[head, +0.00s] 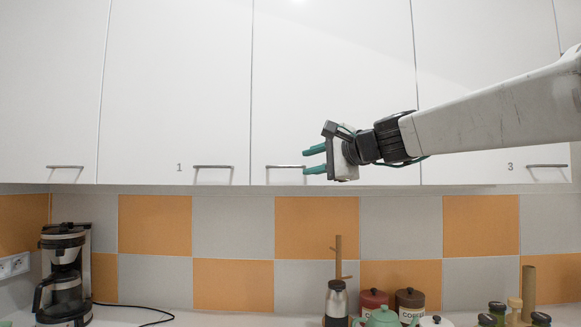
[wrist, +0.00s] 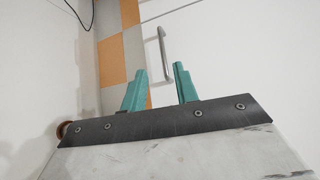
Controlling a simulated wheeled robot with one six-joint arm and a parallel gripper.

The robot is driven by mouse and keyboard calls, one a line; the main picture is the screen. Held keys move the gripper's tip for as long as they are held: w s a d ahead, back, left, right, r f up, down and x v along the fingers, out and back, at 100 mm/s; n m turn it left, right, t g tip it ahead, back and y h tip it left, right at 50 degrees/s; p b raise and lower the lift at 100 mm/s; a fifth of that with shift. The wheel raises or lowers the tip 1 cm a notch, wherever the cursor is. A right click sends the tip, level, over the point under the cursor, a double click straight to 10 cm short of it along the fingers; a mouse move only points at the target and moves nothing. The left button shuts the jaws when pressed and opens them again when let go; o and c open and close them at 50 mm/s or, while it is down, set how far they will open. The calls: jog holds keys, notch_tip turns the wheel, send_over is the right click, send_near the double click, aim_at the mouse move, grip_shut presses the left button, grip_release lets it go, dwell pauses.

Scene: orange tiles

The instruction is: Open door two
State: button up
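Door two (head: 333,70) is the white cabinet door between the ones marked 1 and 3. It is closed, and no number shows on it. Its metal bar handle (head: 285,167) lies near the lower left corner of the door. In the wrist view the handle (wrist: 162,52) appears between and beyond the fingertips. My gripper (head: 304,160) has two green fingers pointing left, just right of the handle. In the wrist view the gripper (wrist: 160,68) is open with nothing held. I cannot tell whether the fingers touch the handle.
Door 1 (head: 175,80) and door 3 (head: 490,60) are closed beside it. Below, the counter holds a coffee maker (head: 64,275), canisters (head: 409,302), a teapot (head: 381,317) and jars. The space before the doors left of my gripper is clear.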

aim_at(288, 166)
jog(key=x, duration=0.8)
jog(key=shift+d+r, duration=0.1)
jog(key=shift+r, duration=0.2)
grip_shut()
